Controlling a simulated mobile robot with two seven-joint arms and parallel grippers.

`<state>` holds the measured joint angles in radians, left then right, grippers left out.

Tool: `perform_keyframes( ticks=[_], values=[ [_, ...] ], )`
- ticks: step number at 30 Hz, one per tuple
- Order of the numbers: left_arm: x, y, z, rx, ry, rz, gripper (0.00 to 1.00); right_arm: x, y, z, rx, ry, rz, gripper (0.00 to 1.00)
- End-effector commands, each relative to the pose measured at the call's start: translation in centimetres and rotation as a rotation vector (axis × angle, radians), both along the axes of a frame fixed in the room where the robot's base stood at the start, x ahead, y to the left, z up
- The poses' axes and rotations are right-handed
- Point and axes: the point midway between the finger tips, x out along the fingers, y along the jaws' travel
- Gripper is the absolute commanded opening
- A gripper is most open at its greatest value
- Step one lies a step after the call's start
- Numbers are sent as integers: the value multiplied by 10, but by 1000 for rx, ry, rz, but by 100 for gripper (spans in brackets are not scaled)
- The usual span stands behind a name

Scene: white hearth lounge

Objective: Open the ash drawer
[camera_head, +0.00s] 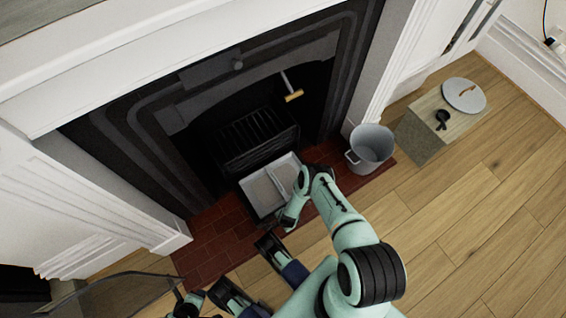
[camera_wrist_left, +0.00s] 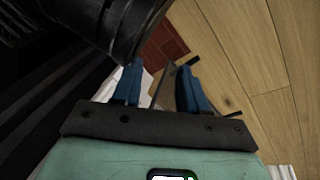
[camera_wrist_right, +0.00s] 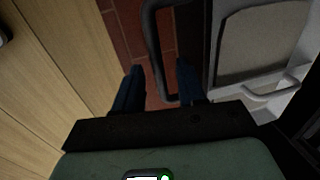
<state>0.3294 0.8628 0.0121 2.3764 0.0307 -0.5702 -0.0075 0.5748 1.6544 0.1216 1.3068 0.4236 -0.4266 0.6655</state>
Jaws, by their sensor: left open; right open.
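The ash drawer (camera_head: 256,198) is a shallow grey tray below the black grate (camera_head: 256,138). It sticks out over the red brick hearth, with its inside showing. The right wrist view shows the drawer (camera_wrist_right: 262,45) on the right and its dark loop handle (camera_wrist_right: 150,38) at the front. My right gripper (camera_wrist_right: 160,78) is open at the handle, which appears between the fingers; contact cannot be told. In the head view my right arm hides part of the drawer front.
A grey metal bucket (camera_head: 370,146) stands on the hearth's right end. A box (camera_head: 425,137) beside it bears a round lid (camera_head: 464,94) and a small black object (camera_head: 442,119). A dark screen (camera_head: 125,296) is at lower left. Wooden floor (camera_head: 480,220) is clear at right.

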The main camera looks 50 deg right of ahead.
Motion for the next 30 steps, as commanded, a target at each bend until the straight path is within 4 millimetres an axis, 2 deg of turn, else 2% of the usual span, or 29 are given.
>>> perform_keyframes(
  ticks=[5, 11, 15, 21, 25, 30],
  values=[
    [2, -1, 4, 0, -8, -1, 43, -1, 0, 5, 0, 0, 0, 40],
    [21, -6, 33, -2, -77, -8, 43, -5, 1, 36, 0, -1, 2, 40],
    [-9, -21, 49, -39, 4, -36, 43, -11, 2, 71, 1, -1, 0, 40],
    [-37, -35, 67, -77, 80, -65, 43, -18, 4, 110, 1, -2, 0, 40],
    [-48, -40, 74, -91, 108, -76, 43, -22, 5, 125, 0, -1, 1, 40],
    [-54, -42, 77, -98, 124, -82, 43, -24, 6, 132, 1, 0, 0, 40]
  ],
)
